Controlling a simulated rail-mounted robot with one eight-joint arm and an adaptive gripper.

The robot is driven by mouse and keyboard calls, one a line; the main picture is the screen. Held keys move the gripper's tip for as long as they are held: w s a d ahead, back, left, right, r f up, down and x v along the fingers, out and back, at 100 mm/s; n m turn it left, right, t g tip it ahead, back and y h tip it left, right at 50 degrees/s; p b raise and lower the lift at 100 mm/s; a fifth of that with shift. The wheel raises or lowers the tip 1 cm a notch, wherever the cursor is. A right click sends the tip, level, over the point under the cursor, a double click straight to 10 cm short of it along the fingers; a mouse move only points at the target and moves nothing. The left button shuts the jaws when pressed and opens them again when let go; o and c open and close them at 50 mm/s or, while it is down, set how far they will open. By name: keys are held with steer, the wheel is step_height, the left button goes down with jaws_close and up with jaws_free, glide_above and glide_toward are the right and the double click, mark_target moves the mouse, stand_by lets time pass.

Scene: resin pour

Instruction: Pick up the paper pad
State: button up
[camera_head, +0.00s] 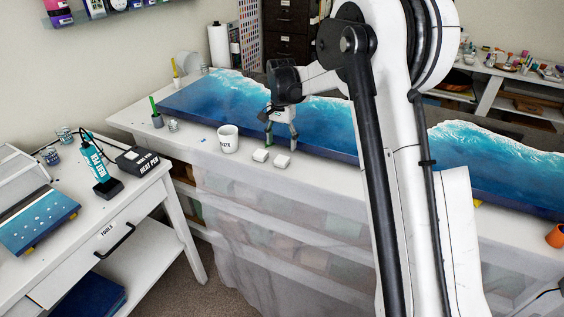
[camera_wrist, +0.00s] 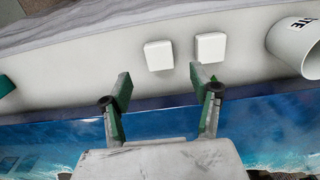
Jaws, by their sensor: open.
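Two small white square pads lie side by side on the white table; I cannot tell which is the paper pad. In the head view the left pad (camera_head: 261,155) and the right pad (camera_head: 282,160) sit just in front of my gripper (camera_head: 281,144). In the wrist view one pad (camera_wrist: 159,55) lies ahead of the space between my fingertips, and the other pad (camera_wrist: 211,46) lies ahead of the right finger. My gripper, also in the wrist view (camera_wrist: 160,76), is open and empty, with green-sided fingers pointing down, apart from both pads.
A white cup (camera_head: 228,139) stands left of the pads; it also shows in the wrist view (camera_wrist: 294,46). The blue resin panel (camera_head: 220,98) lies behind the pads. A side table at left holds a heat pen (camera_head: 97,162) and its box (camera_head: 137,158). The table's front edge is close.

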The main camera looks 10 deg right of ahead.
mark_target(282, 159)
steer(key=shift+d+f+p, duration=0.1)
steer(key=shift+f+p, duration=0.25)
steer(key=shift+f, duration=3.15)
steer(key=c, duration=0.8)
steer(key=shift+c, duration=0.5)
steer(key=shift+r, duration=0.1)
steer(key=shift+r, duration=0.45)
steer(key=r, duration=0.1)
steer(key=a+r, duration=0.1)
steer(key=r, duration=0.1)
steer(key=shift+s+a+r+b, duration=0.15)
steer(key=shift+s+r+b, duration=0.15)
steer(key=shift+s+r, duration=0.1)
steer(key=s+a+r, duration=0.5)
steer(key=a+r, duration=0.1)
steer(key=a, duration=0.2)
steer(key=shift+s+a+b, duration=0.15)
steer(key=shift+a+b, duration=0.25)
steer(key=shift+r, duration=0.1)
